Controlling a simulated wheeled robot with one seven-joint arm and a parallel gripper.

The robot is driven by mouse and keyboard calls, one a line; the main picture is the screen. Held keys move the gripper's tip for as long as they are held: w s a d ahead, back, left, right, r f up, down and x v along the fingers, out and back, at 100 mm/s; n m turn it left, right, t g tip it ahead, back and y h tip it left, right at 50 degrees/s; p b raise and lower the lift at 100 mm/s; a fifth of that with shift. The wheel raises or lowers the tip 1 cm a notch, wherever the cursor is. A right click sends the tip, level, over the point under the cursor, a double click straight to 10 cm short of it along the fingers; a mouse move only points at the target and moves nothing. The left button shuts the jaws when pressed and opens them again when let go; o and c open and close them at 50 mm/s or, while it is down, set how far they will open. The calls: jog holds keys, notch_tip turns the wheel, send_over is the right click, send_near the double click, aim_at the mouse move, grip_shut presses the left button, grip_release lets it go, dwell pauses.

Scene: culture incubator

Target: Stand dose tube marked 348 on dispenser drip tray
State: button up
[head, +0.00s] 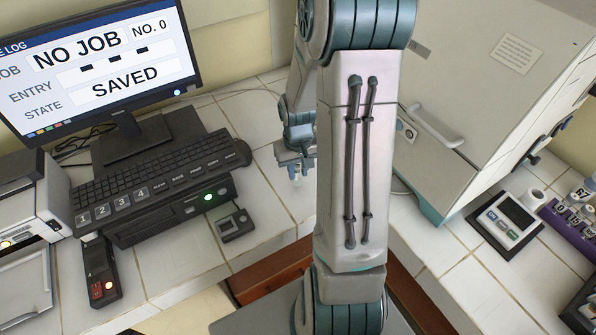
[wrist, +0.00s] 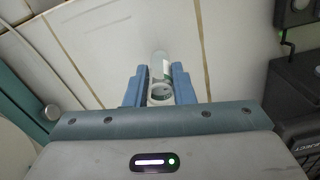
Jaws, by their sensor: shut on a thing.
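My gripper (head: 295,162) is shut on a small clear tube with a white and green label. In the wrist view the tube (wrist: 160,68) sits between the blue fingers (wrist: 160,90), with its round end towards the camera. The number on it cannot be read. In the head view the gripper is above the white tiled counter, right of the keyboard, and partly hidden by my arm. A grey machine at the far left edge has a shallow metal tray (head: 24,284) at its front; I cannot tell for sure that it is the dispenser's drip tray.
A monitor (head: 95,60) reads NO JOB and SAVED. A large incubator (head: 490,90) stands at the right, beside a display unit (head: 507,222) and a purple rack (head: 572,228).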

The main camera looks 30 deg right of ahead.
jog(key=shift+f, duration=0.75)
jog(key=shift+f, duration=0.15)
jog(key=o, duration=0.9)
jog(key=shift+o, duration=0.2)
